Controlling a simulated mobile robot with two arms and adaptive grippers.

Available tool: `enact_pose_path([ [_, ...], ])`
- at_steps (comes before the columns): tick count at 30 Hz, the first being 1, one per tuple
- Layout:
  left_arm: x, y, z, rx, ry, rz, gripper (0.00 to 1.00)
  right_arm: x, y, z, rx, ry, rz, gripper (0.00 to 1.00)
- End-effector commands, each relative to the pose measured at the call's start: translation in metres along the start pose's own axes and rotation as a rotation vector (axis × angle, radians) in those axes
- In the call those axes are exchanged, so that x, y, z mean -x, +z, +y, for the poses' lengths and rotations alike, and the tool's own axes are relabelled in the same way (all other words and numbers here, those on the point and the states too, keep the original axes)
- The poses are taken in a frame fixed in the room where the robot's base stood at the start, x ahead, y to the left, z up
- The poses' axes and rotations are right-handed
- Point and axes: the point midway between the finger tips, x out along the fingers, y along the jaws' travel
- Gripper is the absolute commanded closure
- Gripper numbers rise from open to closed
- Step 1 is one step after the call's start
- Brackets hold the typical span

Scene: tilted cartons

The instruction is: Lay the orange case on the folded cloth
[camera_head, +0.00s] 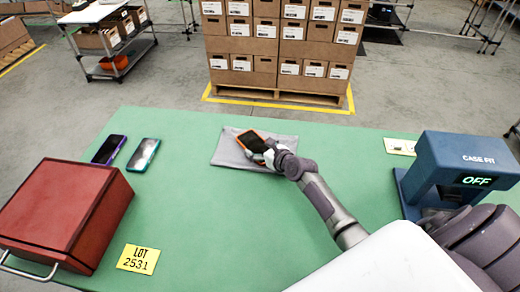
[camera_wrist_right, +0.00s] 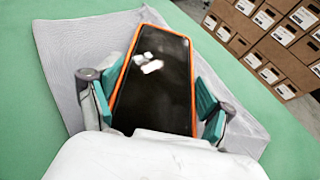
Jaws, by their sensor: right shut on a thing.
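The orange case (camera_head: 251,141) holds a dark-screened phone and is over the grey folded cloth (camera_head: 228,153) at the back middle of the green table. In the right wrist view the orange case (camera_wrist_right: 152,85) fills the middle, with the cloth (camera_wrist_right: 75,50) spread out behind it. My right gripper (camera_head: 265,154) is shut on the orange case, with teal finger pads (camera_wrist_right: 158,105) along both long sides. Whether the case touches the cloth or is slightly above it, I cannot tell. My left gripper is not in view.
A purple-cased phone (camera_head: 108,149) and a teal-cased phone (camera_head: 143,155) lie left of the cloth. A red box (camera_head: 62,213) stands at the left, near a yellow LOT 2531 card (camera_head: 138,259). A blue CASE FIT device (camera_head: 462,163) reading OFF stands at the right.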

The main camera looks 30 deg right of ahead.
Motion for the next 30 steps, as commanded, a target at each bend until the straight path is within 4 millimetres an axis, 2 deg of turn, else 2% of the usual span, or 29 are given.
enact_pose_path([
  [8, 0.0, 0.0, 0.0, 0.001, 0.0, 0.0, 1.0, -0.001, 0.0, 0.0, 0.0, -0.001, -0.003, 0.64],
  [23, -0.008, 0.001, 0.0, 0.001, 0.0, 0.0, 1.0, -0.005, -0.017, 0.001, -0.001, 0.003, 0.008, 0.64],
  [24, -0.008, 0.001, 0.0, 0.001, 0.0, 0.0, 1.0, -0.005, -0.019, 0.001, -0.001, 0.004, 0.012, 0.14],
  [27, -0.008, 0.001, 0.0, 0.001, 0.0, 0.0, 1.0, -0.005, -0.02, 0.002, -0.001, 0.004, 0.014, 0.0],
  [30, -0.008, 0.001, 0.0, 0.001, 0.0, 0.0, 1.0, -0.005, -0.021, 0.002, -0.001, 0.005, 0.015, 0.0],
])
